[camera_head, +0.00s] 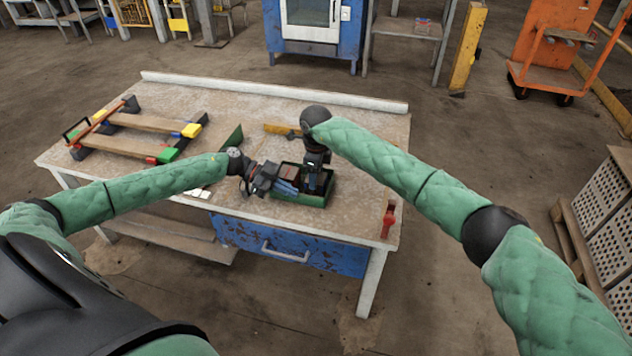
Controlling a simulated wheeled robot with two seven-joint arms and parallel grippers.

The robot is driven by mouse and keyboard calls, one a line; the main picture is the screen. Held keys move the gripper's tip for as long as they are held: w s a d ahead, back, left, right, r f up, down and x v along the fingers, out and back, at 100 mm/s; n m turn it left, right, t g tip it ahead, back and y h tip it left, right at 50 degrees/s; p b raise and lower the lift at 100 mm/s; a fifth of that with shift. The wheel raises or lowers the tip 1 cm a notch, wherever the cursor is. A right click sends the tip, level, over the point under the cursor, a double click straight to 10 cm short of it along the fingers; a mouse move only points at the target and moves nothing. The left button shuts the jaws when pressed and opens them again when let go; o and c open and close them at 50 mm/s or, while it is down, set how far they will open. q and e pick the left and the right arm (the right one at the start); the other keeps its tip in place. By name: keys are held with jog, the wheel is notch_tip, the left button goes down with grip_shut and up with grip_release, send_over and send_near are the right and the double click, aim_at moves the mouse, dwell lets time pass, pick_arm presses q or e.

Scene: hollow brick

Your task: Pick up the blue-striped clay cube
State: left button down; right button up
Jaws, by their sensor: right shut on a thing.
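A dark green tray (318,205) stands near the front middle of the workbench. Small reddish-brown (291,171) and blue (287,187) pieces show in it; I cannot tell for sure which is the blue-striped clay cube. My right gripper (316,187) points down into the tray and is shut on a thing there. The gripper hides most of that thing, so its stripes cannot be made out. My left gripper (265,179) is at the tray's left edge, low over the bench. Its fingers are too small and dark to tell open from shut.
A wooden frame with coloured blocks (140,122) lies at the bench's left. A yellow bar (280,129) lies behind the tray. White tiles (198,193) lie at the front edge. The bench's right side (365,200) is mostly clear.

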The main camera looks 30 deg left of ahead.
jog(key=shift+r, duration=0.1)
notch_tip(320, 180, up, 10)
dwell(0.4)
pick_arm(q)
jog(key=c, duration=1.6)
grip_release()
jog(key=shift+a, duration=0.1)
jog(key=v, duration=1.1)
jog(key=shift+a, duration=0.4)
